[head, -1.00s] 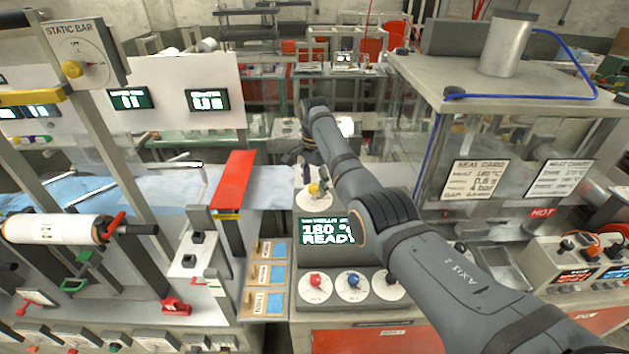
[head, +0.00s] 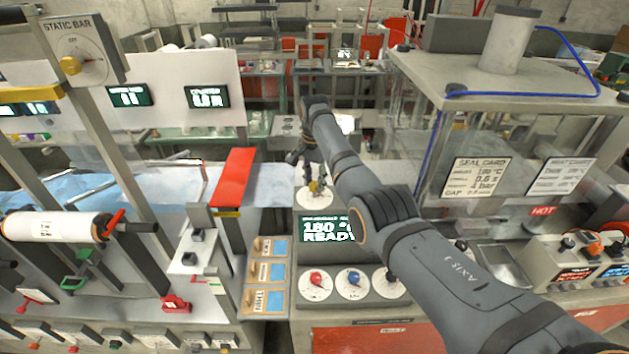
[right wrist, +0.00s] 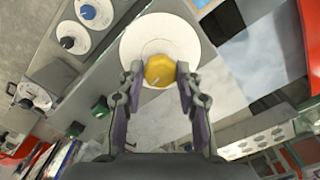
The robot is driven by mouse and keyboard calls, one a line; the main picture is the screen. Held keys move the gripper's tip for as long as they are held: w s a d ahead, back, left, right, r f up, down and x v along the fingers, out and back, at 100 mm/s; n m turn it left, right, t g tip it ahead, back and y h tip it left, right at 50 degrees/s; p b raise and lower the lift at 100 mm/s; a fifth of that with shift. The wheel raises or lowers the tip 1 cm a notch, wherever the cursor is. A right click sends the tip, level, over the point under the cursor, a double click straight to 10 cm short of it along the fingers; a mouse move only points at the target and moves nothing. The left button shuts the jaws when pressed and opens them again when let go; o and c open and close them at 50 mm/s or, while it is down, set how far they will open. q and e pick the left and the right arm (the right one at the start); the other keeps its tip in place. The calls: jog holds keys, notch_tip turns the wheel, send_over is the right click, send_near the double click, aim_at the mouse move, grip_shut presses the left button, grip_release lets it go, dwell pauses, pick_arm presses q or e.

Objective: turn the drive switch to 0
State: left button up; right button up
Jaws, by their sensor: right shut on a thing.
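A yellow knob (right wrist: 159,71) sits on a round white dial (right wrist: 135,44), which fills the upper middle of the right wrist view. The dial (head: 309,201) also shows in the head view, above the green-lit READY display. My right gripper (right wrist: 156,72) has its two fingers on either side of the knob and is shut on it. In the head view my right gripper (head: 315,186) is over the dial and partly covers the knob. A pale pointer mark shows on the knob's lower edge, but the dial's lettering is not readable. My left gripper is not in view.
Below the display (head: 325,229), red (head: 317,279) and blue (head: 354,278) knobs sit on their own dials. A machine with clear panels (head: 505,150) stands close to the right of my arm.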

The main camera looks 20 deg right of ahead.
jog(key=n, duration=0.4)
jog(key=shift+r, duration=0.1)
jog(key=n, duration=0.8)
jog(key=shift+d, duration=0.1)
jog(key=shift+r+n, duration=0.1)
jog(key=shift+n, duration=1.8)
jog(key=shift+w, duration=0.1)
jog(key=o, duration=1)
jog(key=shift+c, duration=0.2)
jog(key=shift+o, duration=1)
